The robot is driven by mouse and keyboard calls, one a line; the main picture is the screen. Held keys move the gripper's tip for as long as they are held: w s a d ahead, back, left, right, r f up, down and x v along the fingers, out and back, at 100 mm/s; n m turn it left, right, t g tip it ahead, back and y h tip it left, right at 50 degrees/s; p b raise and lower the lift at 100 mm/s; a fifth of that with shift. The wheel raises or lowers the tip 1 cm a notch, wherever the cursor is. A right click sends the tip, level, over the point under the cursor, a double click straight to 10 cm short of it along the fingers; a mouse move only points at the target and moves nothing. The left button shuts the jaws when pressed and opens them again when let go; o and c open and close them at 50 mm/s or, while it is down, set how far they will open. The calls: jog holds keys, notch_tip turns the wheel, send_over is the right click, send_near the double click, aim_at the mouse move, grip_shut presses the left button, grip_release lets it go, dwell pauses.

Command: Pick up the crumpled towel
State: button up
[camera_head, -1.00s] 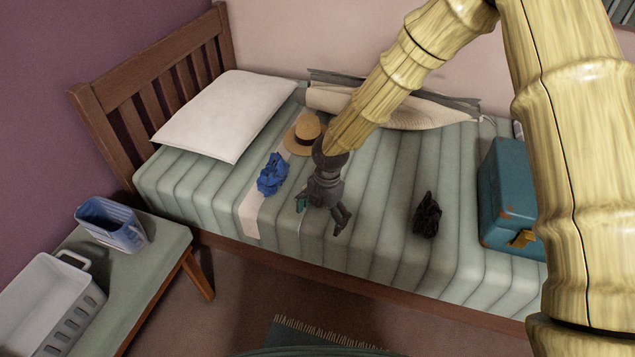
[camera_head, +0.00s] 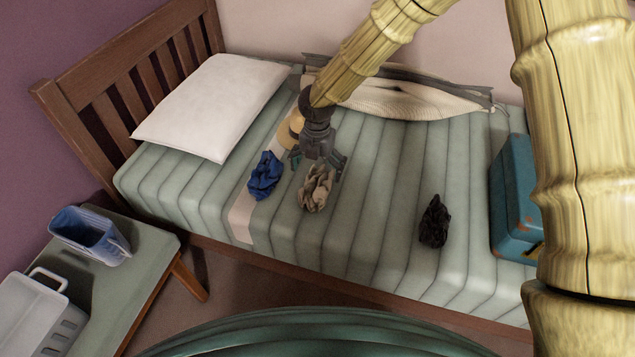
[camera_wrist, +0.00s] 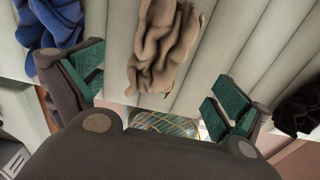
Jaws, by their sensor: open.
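Three crumpled cloths lie on the bed: a beige one (camera_head: 315,189), a blue one (camera_head: 265,176) and a black one (camera_head: 434,222). Which of them is the towel I cannot tell. My gripper (camera_head: 318,162) is open and empty, just behind the beige cloth and partly overlapping its far edge in the head view. In the wrist view the beige cloth (camera_wrist: 162,45) lies ahead between the spread fingers, apart from both. The blue cloth (camera_wrist: 48,35) is at the left there, partly behind a finger; the black cloth (camera_wrist: 301,108) is at the right edge.
A straw hat (camera_head: 290,131) is partly hidden behind my gripper. A white pillow (camera_head: 213,105) lies at the bed's left end and a teal case (camera_head: 515,200) at its right. A bench at the lower left holds a blue container (camera_head: 90,236) and a pale basket (camera_head: 35,318).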

aim_at(316, 179)
notch_tip(316, 179, down, 3)
jog(key=shift+w+a+r, duration=0.15)
jog(key=shift+r, duration=0.05)
jog(key=shift+f, duration=0.7)
notch_tip(316, 179, down, 4)
jog(key=shift+f, duration=0.1)
jog(key=shift+c, duration=0.2)
jog(key=c, duration=1.1)
jog(key=shift+c, duration=0.2)
